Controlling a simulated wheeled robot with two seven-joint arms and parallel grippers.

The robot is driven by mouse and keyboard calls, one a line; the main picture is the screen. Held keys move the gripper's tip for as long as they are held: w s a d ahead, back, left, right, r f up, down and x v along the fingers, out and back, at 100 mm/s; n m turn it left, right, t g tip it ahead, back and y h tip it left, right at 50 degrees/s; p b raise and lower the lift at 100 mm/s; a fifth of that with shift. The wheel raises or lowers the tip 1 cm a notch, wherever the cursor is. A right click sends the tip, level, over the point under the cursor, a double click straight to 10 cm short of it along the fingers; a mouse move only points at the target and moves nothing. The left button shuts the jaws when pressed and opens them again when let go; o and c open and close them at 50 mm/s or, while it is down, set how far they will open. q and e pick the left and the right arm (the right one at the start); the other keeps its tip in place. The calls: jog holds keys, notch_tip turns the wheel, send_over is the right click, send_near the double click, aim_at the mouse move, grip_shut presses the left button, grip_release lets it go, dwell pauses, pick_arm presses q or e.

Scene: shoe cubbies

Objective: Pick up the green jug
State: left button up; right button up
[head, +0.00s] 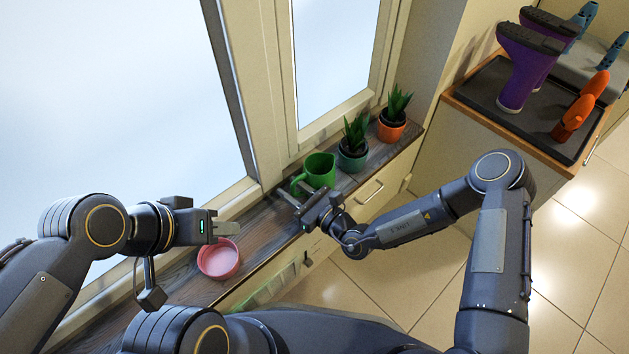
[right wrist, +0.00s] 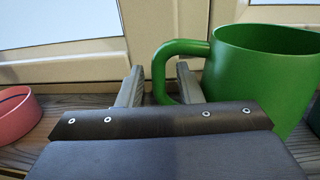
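The green jug (head: 318,171) stands upright on the dark wooden sill, its handle toward the left. In the right wrist view the jug (right wrist: 262,75) fills the right side. Its curved handle (right wrist: 163,70) shows between the two fingers of my right gripper (right wrist: 158,86). These fingers are apart, with gaps on both sides of the handle. In the head view my right gripper (head: 286,194) is just in front of the jug's handle side. My left gripper (head: 225,229) is beside and above the pink bowl, seen side-on, so its opening is unclear.
A pink bowl (head: 219,260) sits on the sill (head: 262,231) left of the jug. Potted plants in a teal pot (head: 352,157) and an orange pot (head: 391,129) stand to the right. The window frame (head: 258,90) rises close behind. Boots (head: 522,65) stand on a cabinet tray.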

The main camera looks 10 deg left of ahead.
grip_shut()
jog(key=shift+r, duration=0.15)
